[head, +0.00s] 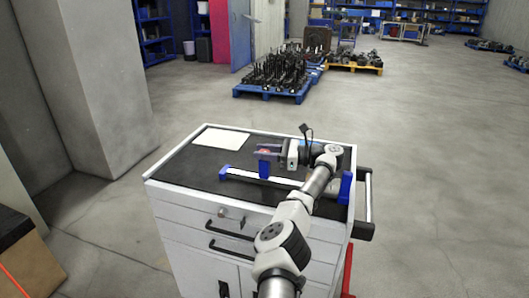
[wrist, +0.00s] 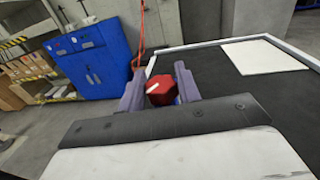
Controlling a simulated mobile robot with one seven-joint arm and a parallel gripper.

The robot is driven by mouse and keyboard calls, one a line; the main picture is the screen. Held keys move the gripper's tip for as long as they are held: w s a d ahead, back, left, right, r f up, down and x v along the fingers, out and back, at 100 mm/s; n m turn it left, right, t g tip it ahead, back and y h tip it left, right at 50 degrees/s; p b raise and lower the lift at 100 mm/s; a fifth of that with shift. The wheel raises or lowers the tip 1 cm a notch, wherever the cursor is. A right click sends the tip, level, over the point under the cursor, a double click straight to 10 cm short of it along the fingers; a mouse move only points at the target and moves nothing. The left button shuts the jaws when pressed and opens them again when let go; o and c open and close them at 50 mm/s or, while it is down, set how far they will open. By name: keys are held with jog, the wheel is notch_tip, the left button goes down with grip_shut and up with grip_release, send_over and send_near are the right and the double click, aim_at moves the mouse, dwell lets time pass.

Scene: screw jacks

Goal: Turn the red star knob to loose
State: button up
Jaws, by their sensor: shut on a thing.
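The red star knob (wrist: 161,94) sits between the two fingers of my gripper (wrist: 160,90) in the wrist view. A short white mark lies across its top. My gripper is shut on the knob, with one finger on each side. In the head view my gripper (head: 268,151) reaches left over the cart top, and only a bit of red shows between the fingers. Below it stands a blue block (head: 265,170) on a pale rail, with a blue end piece at the left (head: 224,172) and another at the right (head: 345,188). The fingers hide the knob's sides.
The fixture stands on the dark top of a white drawer cart (head: 185,225). A white sheet (head: 221,138) lies at its back left. A concrete pillar (head: 85,80) stands left of the cart. Pallets with dark parts (head: 275,75) are farther back. Open floor lies to the right.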

dwell(0.3)
jog(key=o, duration=1)
jog(key=shift+r, duration=0.1)
notch_tip(320, 180, up, 20)
jog(key=shift+f+b, duration=0.1)
jog(key=shift+b, duration=1)
